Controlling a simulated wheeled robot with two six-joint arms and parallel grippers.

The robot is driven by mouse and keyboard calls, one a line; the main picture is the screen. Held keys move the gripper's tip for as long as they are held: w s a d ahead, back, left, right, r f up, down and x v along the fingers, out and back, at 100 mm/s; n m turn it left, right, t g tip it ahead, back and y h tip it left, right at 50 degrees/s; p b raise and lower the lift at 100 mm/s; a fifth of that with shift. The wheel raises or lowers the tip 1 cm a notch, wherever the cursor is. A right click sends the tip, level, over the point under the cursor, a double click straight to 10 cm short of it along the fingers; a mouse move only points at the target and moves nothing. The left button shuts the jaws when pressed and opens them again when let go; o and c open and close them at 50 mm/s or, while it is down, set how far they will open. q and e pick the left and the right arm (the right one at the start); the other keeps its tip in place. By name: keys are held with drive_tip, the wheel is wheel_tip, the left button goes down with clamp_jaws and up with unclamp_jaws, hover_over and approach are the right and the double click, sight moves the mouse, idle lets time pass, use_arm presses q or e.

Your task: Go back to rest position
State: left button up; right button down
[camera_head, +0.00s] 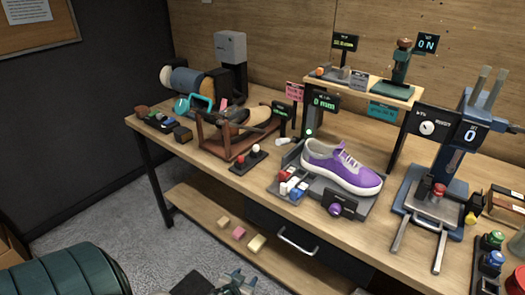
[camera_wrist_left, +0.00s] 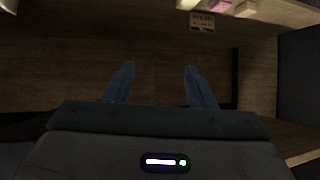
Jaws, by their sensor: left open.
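My left gripper (camera_head: 236,281) shows small and dark at the bottom edge of the head view, in front of the workbench and below its top. In the left wrist view its two bluish fingers (camera_wrist_left: 159,75) stand wide apart with nothing between them. A purple sneaker (camera_head: 342,166) with a white sole rests upright on a grey station on the workbench (camera_head: 380,238), well away from the gripper.
A lower shelf (camera_head: 200,208) holds several small blocks, including a pink block (camera_head: 239,232). A drawer (camera_head: 300,240) with a metal handle is under the top. A press-like device (camera_head: 455,160) stands at right, a roller machine (camera_head: 190,80) at back left. Grey floor lies at left.

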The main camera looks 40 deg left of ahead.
use_arm(q)
drive_tip(key=s+d+f+m+g+h, duration=0.1)
drive_tip(key=s+f+g, duration=0.2)
drive_tip(key=s+f, duration=0.55)
drive_tip(key=s+d+f+g, duration=0.1)
drive_tip(key=s+f+g, duration=0.2)
drive_tip(key=s+f, duration=0.55)
drive_tip(key=s+d+f+m+g+h, duration=0.1)
drive_tip(key=s+d+f+g, duration=0.2)
drive_tip(key=s+f, duration=0.9)
drive_tip(key=shift+s+d+f+g, duration=0.35)
drive_tip(key=shift+s+d, duration=0.45)
drive_tip(key=shift+s, duration=0.15)
use_arm(e)
drive_tip(key=w, duration=0.1)
drive_tip(key=w+r, duration=0.2)
drive_tip(key=shift+w, duration=0.4)
